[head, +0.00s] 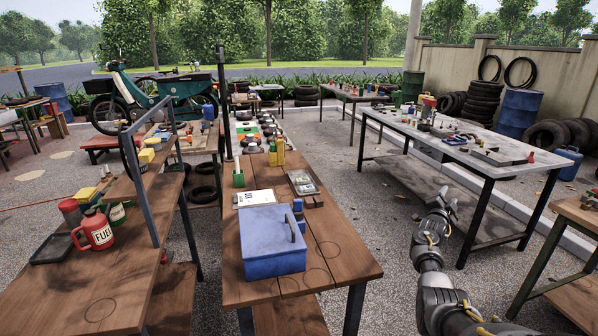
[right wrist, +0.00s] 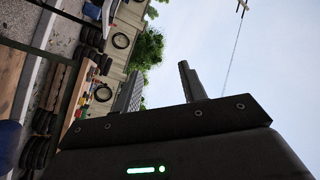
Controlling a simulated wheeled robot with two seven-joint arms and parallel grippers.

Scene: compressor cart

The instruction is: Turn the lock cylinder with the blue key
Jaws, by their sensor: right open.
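I cannot make out a lock cylinder or a blue key in either view; the small items on the tables are too small to tell. My right gripper (head: 446,203) is raised over the gravel, between the middle wooden table and the grey-topped table. In the right wrist view its two fingers (right wrist: 160,82) stand apart with nothing between them, pointing up toward the sky. It touches nothing. My left gripper is in neither view.
A blue box (head: 272,255) with a handle sits on the wooden table (head: 340,262). The grey-topped table (head: 400,122) carries several small items. A red fuel can (head: 95,232) stands on the left bench. A green moped (head: 165,97) is behind. Gravel lies open between the tables.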

